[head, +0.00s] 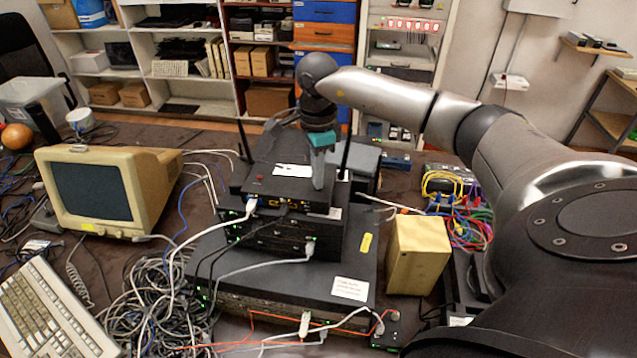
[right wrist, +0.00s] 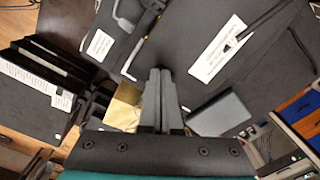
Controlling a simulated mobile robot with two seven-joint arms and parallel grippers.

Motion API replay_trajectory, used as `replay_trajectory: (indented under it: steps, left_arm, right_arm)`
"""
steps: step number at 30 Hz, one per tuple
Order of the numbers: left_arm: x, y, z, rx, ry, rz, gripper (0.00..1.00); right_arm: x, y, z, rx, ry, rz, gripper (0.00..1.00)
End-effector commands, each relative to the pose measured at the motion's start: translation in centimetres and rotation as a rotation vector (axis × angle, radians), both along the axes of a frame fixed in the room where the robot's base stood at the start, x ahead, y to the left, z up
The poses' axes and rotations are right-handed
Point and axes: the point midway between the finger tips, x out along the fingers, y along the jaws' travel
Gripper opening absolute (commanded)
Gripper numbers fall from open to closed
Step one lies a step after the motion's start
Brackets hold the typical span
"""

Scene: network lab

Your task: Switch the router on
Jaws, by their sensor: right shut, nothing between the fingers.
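The black router (head: 275,186) lies flat on top of a stack of dark network boxes in the head view. It has two upright antennas, a white label on top and a small red spot (head: 259,178) near its left side. Cables run into its front. My right gripper (head: 318,186) points down at the router's right part, with its fingers together and empty. I cannot tell whether the fingertips touch the router. In the right wrist view the closed fingers (right wrist: 160,74) show in front of dark surfaces with white labels. My left gripper is not in view.
A beige monitor (head: 92,192) and keyboard (head: 52,312) stand at left, with a heap of cables (head: 150,292) between them and the stack. A tan box (head: 418,254) stands right of the stack. Colored cables (head: 462,212) lie further right. Shelves line the back.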

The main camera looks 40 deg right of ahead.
Motion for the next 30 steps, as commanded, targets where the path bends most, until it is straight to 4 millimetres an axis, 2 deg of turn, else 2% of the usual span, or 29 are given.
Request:
replay_trajectory:
  steps: [8,30]
  left_arm:
    - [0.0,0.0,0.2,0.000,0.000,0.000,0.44]
    - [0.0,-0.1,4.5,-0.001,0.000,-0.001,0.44]
  right_arm:
    - [-0.1,0.0,-0.1,0.000,0.005,0.000,0.00]
    - [0.0,0.0,6.0,0.000,0.002,0.000,0.00]
